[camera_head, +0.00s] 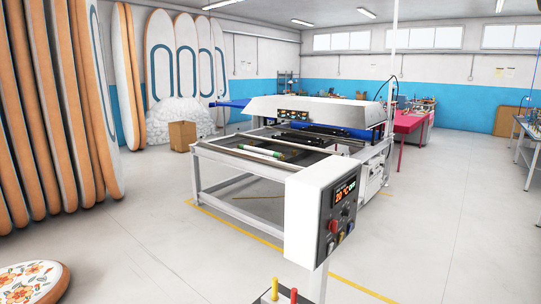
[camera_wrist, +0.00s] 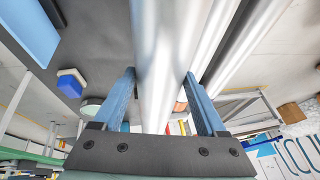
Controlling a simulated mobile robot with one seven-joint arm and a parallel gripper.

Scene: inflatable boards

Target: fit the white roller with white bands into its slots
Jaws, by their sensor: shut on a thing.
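In the wrist view my gripper (camera_wrist: 160,78) has its two blue fingers on either side of a smooth whitish-silver roller (camera_wrist: 165,35), and it is shut on it. The roller runs from the palm up out of the picture; its ends and any white bands are out of view. My gripper does not show in the head view. There, a white machine (camera_head: 310,110) has an open metal frame (camera_head: 215,153) in front. A pale roller with green bands (camera_head: 262,153) lies across this frame. The slots are too small to make out.
A white control box (camera_head: 308,212) stands in the foreground. Boards (camera_head: 60,100) lean along the left, and a cardboard box (camera_head: 182,136) stands behind the frame. A red table (camera_head: 408,124) is at the back right. Further shiny cylinders (camera_wrist: 218,45) lie beside the held roller.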

